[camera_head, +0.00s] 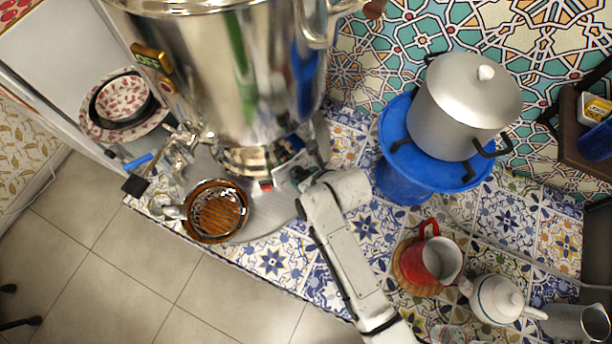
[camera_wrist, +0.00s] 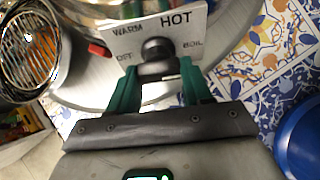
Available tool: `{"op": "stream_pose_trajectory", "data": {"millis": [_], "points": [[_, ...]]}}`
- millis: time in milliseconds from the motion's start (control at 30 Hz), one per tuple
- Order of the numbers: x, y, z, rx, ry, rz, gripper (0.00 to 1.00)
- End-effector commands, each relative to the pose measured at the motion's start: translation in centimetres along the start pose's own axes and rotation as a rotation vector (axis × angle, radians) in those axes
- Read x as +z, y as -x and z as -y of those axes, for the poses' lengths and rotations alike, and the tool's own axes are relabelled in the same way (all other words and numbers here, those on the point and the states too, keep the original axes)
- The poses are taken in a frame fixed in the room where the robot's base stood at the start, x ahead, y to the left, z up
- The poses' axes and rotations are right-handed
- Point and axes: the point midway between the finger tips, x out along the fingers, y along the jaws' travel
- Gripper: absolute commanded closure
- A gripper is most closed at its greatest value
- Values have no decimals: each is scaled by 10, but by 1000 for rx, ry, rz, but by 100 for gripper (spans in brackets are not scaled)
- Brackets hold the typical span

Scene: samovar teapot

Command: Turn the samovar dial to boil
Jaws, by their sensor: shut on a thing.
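The samovar (camera_head: 235,75) is a large shiny metal urn at the top centre of the head view. Its dial plate (camera_wrist: 190,20) is white and marked OFF, WARM, HOT and BOIL. The black dial knob (camera_wrist: 155,47) sits in the middle of the plate. My gripper (camera_wrist: 160,70) has its two green fingers on either side of the knob and is shut on it. Which mark the knob points to cannot be told. In the head view my gripper (camera_head: 297,172) is at the samovar's base, and the knob is hidden there.
A brown drip bowl with a grate (camera_head: 217,211) stands under the metal tap (camera_head: 183,150). A blue stand (camera_head: 405,180) with a grey lidded pot (camera_head: 462,110) is to the right. A red mug (camera_head: 440,258) and a white teapot (camera_head: 497,298) stand at lower right.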

Motion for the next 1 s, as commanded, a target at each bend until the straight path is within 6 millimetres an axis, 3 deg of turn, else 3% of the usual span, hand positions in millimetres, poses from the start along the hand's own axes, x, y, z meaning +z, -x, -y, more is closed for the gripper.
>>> {"op": "stream_pose_trajectory", "data": {"millis": [167,200,433,767,1000], "points": [[-1,0,0,1,-3,-1,81],[-1,0,0,1,-3,-1,47],[0,0,0,0,-1,0,26],[0,3,0,0,0,2,26],[-1,32,0,-1,-2,3,26]]}}
